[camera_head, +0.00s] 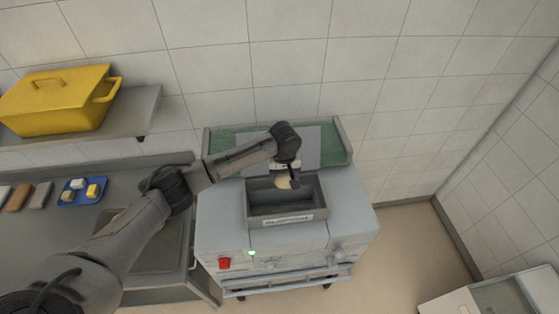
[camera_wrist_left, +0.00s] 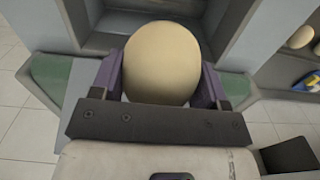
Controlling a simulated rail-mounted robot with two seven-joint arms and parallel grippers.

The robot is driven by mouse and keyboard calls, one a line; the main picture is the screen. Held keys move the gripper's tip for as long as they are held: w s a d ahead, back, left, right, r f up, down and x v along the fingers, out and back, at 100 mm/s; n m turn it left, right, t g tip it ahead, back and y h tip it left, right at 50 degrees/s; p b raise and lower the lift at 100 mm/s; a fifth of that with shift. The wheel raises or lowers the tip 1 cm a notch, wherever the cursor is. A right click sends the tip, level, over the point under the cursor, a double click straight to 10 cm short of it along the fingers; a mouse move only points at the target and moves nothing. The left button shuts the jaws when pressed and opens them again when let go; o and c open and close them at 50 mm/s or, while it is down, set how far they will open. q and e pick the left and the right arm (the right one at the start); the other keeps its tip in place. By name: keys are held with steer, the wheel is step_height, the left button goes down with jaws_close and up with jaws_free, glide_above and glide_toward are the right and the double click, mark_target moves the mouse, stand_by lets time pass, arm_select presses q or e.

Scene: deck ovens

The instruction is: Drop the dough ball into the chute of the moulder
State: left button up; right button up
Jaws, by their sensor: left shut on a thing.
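The dough ball (camera_wrist_left: 161,62) is pale and round, and it fills the space between the fingers in the left wrist view. It also shows small and partly hidden in the head view (camera_head: 283,181). My left gripper (camera_head: 286,179) is shut on it, and its two purple fingers show in the left wrist view (camera_wrist_left: 162,85). The moulder (camera_head: 222,220) is a light grey machine. Its chute (camera_head: 288,216) is a dark rectangular box with a labelled front. The gripper and ball are over the back part of the chute opening. My right gripper is not in view.
A yellow lidded bin (camera_head: 55,103) sits on a wall shelf (camera_head: 140,112) at the upper left. A counter (camera_head: 120,195) at the left holds a blue tray (camera_head: 68,198) with small blocks. A white-edged box (camera_head: 455,303) stands at the lower right. The floor right of the moulder is clear.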

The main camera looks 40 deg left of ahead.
mark_target(279, 184)
arm_select(q)
steer(key=shift+s+a+f+n+p, duration=0.15)
steer(key=shift+a+p, duration=0.1)
steer(key=shift+a, duration=0.15)
steer(key=shift+a+f+n+p, duration=0.15)
steer(key=shift+a+p, duration=0.1)
steer(key=shift+a, duration=0.15)
steer(key=shift+f, duration=0.9)
step_height(279, 184, down, 4)
steer(key=b, duration=0.3)
steer(key=o, duration=0.9)
steer(key=shift+o, duration=0.8)
